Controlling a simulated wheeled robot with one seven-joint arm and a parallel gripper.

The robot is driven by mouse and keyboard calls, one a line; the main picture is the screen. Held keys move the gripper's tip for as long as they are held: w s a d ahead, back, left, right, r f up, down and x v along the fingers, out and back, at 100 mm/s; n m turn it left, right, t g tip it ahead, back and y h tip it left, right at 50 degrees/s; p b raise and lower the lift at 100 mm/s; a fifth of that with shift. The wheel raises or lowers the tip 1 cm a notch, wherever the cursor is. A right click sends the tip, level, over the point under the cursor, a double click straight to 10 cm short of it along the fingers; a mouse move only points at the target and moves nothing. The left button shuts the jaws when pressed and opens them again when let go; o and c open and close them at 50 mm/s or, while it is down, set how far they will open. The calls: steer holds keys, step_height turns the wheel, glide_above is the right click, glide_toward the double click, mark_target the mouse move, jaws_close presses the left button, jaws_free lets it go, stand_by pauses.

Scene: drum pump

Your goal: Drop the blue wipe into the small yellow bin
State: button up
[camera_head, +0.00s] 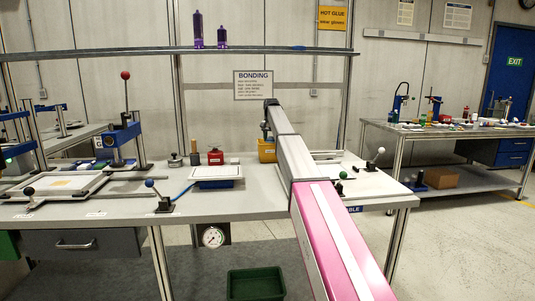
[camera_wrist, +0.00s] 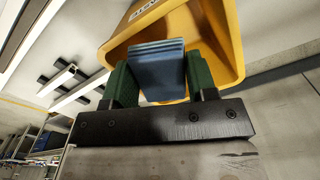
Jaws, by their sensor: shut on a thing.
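The small yellow bin (camera_head: 267,154) stands on the bench in the head view, partly hidden behind my arm. In the wrist view the yellow bin (camera_wrist: 222,40) fills the upper middle, with its open mouth around the wipe. The blue wipe (camera_wrist: 157,72) looks like a folded pad and is pinched between the two green fingers of my gripper (camera_wrist: 160,66). From the wrist view the wipe overlaps the bin's mouth; I cannot tell how deep it is. In the head view my gripper (camera_head: 266,129) is just above the bin, and the wipe cannot be made out.
A white tray (camera_head: 217,173), a red can (camera_head: 215,157) and a dark weight (camera_head: 175,160) stand left of the bin. A clamp lever (camera_head: 373,160) stands to the right. A shelf rail (camera_head: 120,51) crosses behind, above the bench.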

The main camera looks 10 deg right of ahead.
steer(key=shift+f, duration=0.1)
steer(key=o, duration=1)
step_height(320, 180, up, 11)
steer(key=shift+f, duration=0.1)
